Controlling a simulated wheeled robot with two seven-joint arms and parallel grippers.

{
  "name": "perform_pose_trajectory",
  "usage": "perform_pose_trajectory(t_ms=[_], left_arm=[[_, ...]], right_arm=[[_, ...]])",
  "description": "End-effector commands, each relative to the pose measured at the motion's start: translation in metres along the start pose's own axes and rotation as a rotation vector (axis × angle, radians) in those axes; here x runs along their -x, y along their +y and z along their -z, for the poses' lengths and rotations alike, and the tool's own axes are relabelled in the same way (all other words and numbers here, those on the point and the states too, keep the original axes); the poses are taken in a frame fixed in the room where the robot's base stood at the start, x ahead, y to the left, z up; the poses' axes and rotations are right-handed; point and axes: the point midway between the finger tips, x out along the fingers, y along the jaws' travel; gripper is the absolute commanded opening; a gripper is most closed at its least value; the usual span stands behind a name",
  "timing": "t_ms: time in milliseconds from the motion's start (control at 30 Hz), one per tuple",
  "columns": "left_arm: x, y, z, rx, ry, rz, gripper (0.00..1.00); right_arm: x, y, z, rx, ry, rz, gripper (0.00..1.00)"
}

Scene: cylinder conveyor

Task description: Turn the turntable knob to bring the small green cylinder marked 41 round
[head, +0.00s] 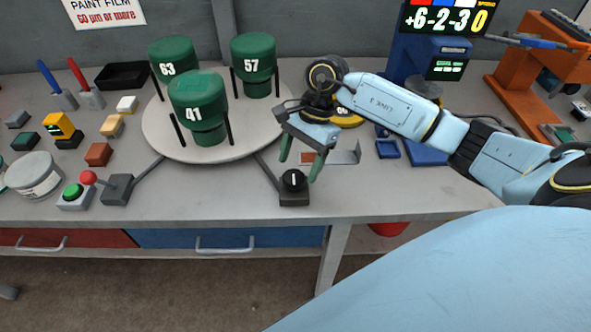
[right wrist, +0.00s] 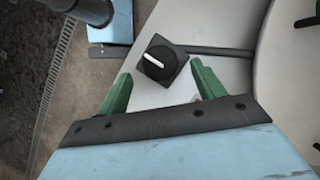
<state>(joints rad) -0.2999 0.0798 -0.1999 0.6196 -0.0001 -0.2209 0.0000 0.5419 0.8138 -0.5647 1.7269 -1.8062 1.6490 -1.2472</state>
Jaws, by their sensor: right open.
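The green cylinder marked 41 (head: 200,108) stands upright at the front of the round pale turntable (head: 165,148). Green cylinders marked 63 (head: 173,62) and 57 (head: 254,68) stand behind it. The black turntable knob (head: 293,181) with a white pointer line sits on a dark box at the table's front edge, joined to the turntable by a bar. My right gripper (head: 300,168) is open, its green fingers above and around the knob without visible contact. In the right wrist view the knob (right wrist: 158,62) shows beyond and between the open fingertips (right wrist: 160,85). My left gripper is out of view.
Several small blocks, a white tub (head: 35,176) and a black tray (head: 123,76) lie further left. An orange machine (head: 535,75) and blue display stand (head: 425,60) are at the right.

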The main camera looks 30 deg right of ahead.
Motion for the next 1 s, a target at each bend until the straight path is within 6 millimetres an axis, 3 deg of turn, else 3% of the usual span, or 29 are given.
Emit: perform_pose_trajectory(t_ms=[200, 567, 900, 1000], left_arm=[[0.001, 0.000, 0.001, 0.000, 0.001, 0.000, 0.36], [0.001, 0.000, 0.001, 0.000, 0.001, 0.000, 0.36], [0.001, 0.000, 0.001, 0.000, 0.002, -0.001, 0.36], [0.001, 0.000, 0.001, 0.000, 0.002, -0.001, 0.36]], right_arm=[[-0.026, 0.000, 0.000, 0.001, -0.001, 0.000, 0.68], [-0.032, 0.000, 0.000, 0.001, 0.000, 0.000, 0.68], [-0.032, 0.000, 0.000, 0.001, 0.000, 0.001, 0.26], [-0.031, 0.000, 0.000, -0.001, 0.000, 0.001, 0.24]])
